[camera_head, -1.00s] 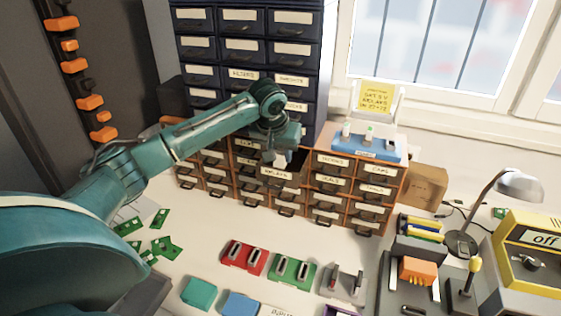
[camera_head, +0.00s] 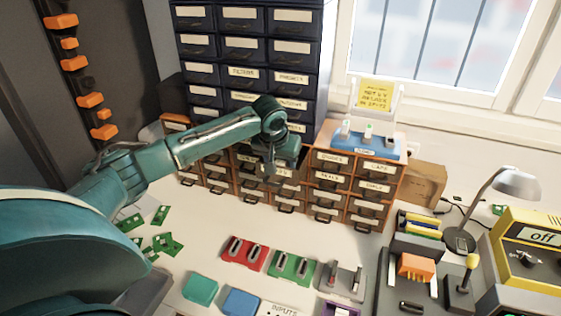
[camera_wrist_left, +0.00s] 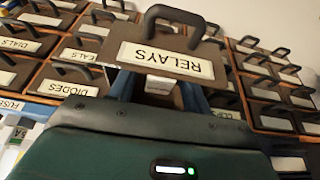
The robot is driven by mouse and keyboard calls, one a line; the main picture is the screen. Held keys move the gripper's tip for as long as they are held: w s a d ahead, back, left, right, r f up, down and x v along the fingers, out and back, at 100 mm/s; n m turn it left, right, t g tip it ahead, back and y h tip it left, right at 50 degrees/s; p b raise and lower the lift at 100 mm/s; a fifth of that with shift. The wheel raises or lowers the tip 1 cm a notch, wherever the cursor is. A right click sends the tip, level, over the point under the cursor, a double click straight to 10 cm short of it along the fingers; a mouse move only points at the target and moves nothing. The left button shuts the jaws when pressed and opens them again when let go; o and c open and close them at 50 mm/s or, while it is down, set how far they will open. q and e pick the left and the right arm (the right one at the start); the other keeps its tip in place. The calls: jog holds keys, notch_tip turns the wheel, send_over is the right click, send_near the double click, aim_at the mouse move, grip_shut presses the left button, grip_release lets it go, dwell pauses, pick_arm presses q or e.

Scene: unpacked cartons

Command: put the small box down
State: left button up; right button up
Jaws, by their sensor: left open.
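The drawer labelled RELAYS (camera_wrist_left: 165,60) is pulled out of the orange-brown cabinet, and its label appears upside down in the wrist view. My left gripper (camera_head: 271,178) is over this open drawer in the head view, largely covering it. In the wrist view its two blue-grey fingers (camera_wrist_left: 160,98) are apart, just behind the drawer front. Between them is what looks like the small box (camera_wrist_left: 159,83), brown with a white label. Its lower part is hidden, and I cannot tell whether it touches the drawer floor. My right gripper is in neither view.
A dark drawer cabinet (camera_head: 240,47) stands behind the arm. A blue holder (camera_head: 368,150) sits on top of the orange-brown cabinet (camera_head: 350,190). Green boards (camera_head: 162,243), a red block (camera_head: 245,254) and a green block (camera_head: 292,268) lie on the bench. A lamp (camera_head: 515,184) stands right.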

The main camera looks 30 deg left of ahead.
pick_arm(q)
jog(key=b+v, duration=0.1)
jog(key=v, duration=1.1)
jog(key=shift+r, duration=0.15)
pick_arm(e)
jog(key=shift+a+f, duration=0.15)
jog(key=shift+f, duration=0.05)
pick_arm(q)
jog(key=shift+s, duration=0.1)
